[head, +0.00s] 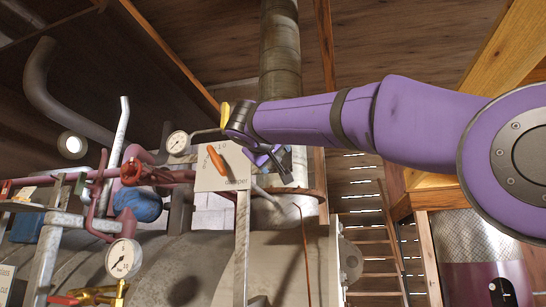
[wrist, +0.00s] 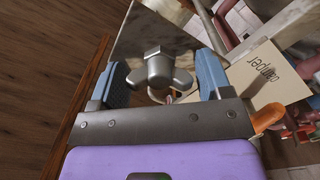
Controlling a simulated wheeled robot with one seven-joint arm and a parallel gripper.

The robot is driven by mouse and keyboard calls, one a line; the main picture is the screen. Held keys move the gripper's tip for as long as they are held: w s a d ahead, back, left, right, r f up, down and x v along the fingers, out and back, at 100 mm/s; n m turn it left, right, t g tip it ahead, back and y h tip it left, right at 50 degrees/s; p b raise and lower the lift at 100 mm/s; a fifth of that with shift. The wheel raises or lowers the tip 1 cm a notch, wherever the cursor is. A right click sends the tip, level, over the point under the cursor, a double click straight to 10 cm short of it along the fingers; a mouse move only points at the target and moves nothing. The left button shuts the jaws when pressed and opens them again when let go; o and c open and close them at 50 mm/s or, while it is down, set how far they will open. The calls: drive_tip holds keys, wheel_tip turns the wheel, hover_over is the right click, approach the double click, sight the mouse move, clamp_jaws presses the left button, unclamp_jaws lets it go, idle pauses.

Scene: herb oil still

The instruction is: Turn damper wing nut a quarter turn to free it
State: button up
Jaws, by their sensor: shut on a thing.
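The damper wing nut (wrist: 165,72) is a grey metal knob with rounded wings, set against a flat grey metal plate (wrist: 145,35) in the wrist view. My gripper (wrist: 163,82) has its blue-padded fingers on either side of the nut and is shut on it. The exact contact of the pads is hard to see. In the head view my gripper (head: 272,160) is at the end of the purple arm, beside the pale panel and in front of the flue; the nut cannot be made out there.
A pale panel (head: 230,177) with an orange pointer (head: 216,158) stands just left of my gripper; its label reads "damper" in the wrist view (wrist: 255,82). Gauges (head: 178,142), red pipes and a blue valve body (head: 140,205) crowd the left. Wooden stairs (head: 372,250) stand behind at right.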

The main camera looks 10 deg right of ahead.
drive_tip(key=n, duration=0.6)
drive_tip(key=shift+f+n, duration=0.2)
drive_tip(key=shift+n, duration=0.1)
drive_tip(key=n, duration=0.3)
drive_tip(key=shift+a+f+n, duration=0.1)
drive_tip(key=shift+f+n, duration=0.05)
drive_tip(key=shift+n, duration=1.05)
drive_tip(key=o, duration=0.8)
drive_tip(key=shift+a, duration=0.1)
drive_tip(key=v, duration=1)
drive_tip(key=shift+s, duration=0.4)
